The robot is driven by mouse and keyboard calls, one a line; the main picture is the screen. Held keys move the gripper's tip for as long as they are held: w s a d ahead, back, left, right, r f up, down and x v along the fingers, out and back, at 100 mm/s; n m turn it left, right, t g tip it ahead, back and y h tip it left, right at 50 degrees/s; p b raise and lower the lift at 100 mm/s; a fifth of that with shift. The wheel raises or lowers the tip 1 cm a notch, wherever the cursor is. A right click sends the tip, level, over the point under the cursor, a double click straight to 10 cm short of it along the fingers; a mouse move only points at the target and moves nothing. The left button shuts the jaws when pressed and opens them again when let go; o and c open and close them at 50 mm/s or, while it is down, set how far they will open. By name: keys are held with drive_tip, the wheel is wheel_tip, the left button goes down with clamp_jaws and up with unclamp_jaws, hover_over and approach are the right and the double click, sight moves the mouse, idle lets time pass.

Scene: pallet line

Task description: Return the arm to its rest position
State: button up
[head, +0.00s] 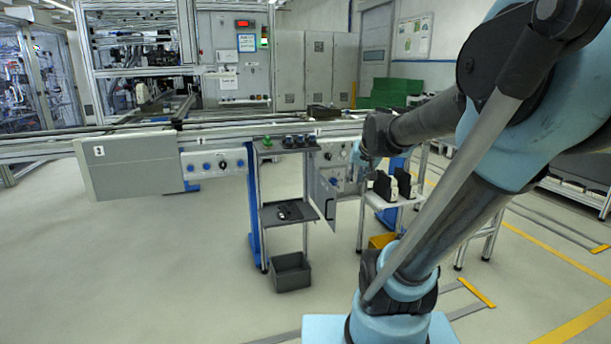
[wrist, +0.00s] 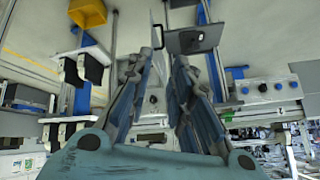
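My arm reaches from the right side of the head view out toward the conveyor line, with its upper links large in the foreground. My gripper (head: 366,168) is at the far end of the arm, small and partly hidden by the wrist, near the white stand with black holders. In the wrist view my gripper (wrist: 163,65) has its two blue-grey fingers apart. The floor and part of the line show between them, and nothing is held.
A narrow shelf stand (head: 284,213) with a grey bin (head: 291,272) below is left of my gripper. Black holders (head: 392,186) stand on a white stand (head: 393,203) close by. A yellow bin (head: 381,240) is beneath. Open floor (head: 150,270) lies at left.

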drive_tip(key=s+f+g, duration=0.1)
drive_tip(key=s+f, duration=0.3)
drive_tip(key=s, duration=0.3)
drive_tip(key=s+d+f+n+g+h, duration=0.1)
drive_tip(key=s+f+g, duration=0.1)
drive_tip(key=s+f, duration=0.3)
drive_tip(key=s+d+f+g, duration=0.1)
drive_tip(key=s+f, duration=0.3)
drive_tip(key=s, duration=0.6)
drive_tip(key=shift+s+d+f+n+g, duration=0.25)
drive_tip(key=shift+s+f+n+g, duration=0.15)
drive_tip(key=shift+g, duration=0.3)
